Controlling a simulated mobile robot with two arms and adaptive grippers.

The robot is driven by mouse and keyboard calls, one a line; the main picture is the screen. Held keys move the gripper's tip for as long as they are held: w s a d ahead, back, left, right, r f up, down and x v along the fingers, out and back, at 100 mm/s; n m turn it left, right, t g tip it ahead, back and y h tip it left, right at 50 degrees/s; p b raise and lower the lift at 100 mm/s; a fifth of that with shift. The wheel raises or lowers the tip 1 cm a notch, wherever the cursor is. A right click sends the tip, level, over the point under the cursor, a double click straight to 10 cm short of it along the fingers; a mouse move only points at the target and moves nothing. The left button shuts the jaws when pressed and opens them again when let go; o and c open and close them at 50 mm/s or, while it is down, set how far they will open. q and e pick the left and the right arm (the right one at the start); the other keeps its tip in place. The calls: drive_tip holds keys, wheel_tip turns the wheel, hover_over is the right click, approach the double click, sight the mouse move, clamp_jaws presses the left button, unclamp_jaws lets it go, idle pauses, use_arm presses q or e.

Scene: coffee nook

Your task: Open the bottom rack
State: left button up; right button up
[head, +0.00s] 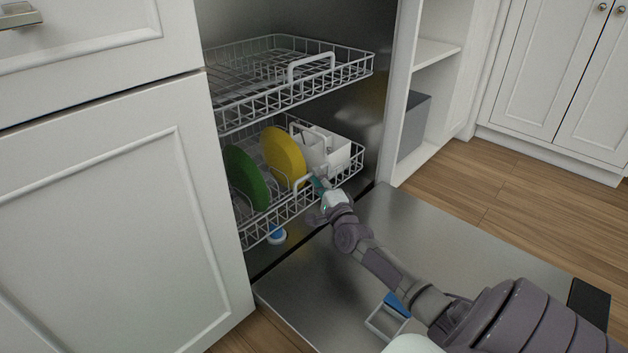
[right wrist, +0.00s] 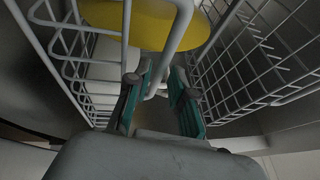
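The bottom rack (head: 282,219) is a white wire basket inside the open dishwasher, holding a green plate (head: 246,178), a yellow plate (head: 284,156) and a white cutlery basket (head: 327,150). My right gripper (head: 318,186) is at the rack's front, beside its raised wire handle (head: 302,182). In the right wrist view, the teal-padded fingers (right wrist: 161,98) are apart, with a white handle bar (right wrist: 168,52) reaching down between them. A gap shows, so I see no firm grip. My left gripper is not in view.
The top rack (head: 290,82) sits above, partly out. The dishwasher door (head: 440,240) lies lowered in front, under my right arm. White drawers (head: 110,220) stand left, and an open shelf (head: 437,52) right. Wooden floor (head: 490,190) is clear at right.

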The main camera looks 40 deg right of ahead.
drive_tip(key=shift+b+x, duration=0.45)
drive_tip(key=shift+x, duration=1)
drive_tip(key=shift+c, duration=0.3)
clamp_jaws()
